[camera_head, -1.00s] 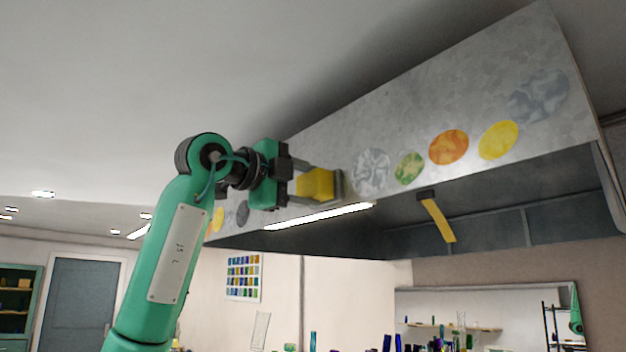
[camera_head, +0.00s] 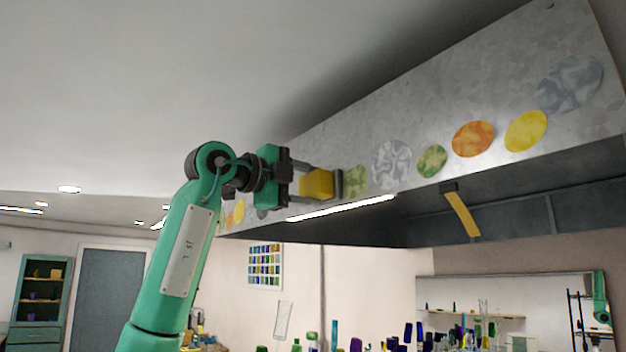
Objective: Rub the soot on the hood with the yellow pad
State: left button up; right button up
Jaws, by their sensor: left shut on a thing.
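The grey metal hood (camera_head: 410,115) slants across the upper right, with several round patches along its face. My left gripper (camera_head: 314,184) is shut on the yellow pad (camera_head: 317,184) in front of the lower left of the hood face. The pad has a dark grey end at its right; I cannot tell whether it touches the hood. A marbled grey patch (camera_head: 391,163) and a larger blue-grey patch (camera_head: 570,84) show on the hood. I cannot tell which mark is the soot; part of the face is hidden behind my gripper. My right gripper is not in view.
Green (camera_head: 432,161), orange (camera_head: 473,139) and yellow (camera_head: 526,131) patches lie along the hood. A lit strip (camera_head: 342,208) runs under its lower edge, and a yellow strip (camera_head: 462,215) hangs below. Glassware stands low at the right. The space left of the hood is open.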

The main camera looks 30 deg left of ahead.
pick_arm(q)
jog(key=shift+w+a+f, duration=0.1)
jog(key=shift+w+a, duration=0.2)
jog(key=shift+a, duration=0.35)
jog(key=shift+s+d, duration=0.1)
jog(key=shift+s, duration=0.1)
jog(key=shift+s+a+b, duration=0.2)
jog(key=shift+s+b, duration=0.1)
jog(key=shift+s, duration=0.15)
jog(key=b+v, duration=0.1)
jog(key=v, duration=0.2)
jog(key=shift+s+a, duration=0.2)
jog(key=shift+s, duration=0.15)
jog(key=shift+s+a, duration=0.1)
jog(key=shift+s, duration=0.3)
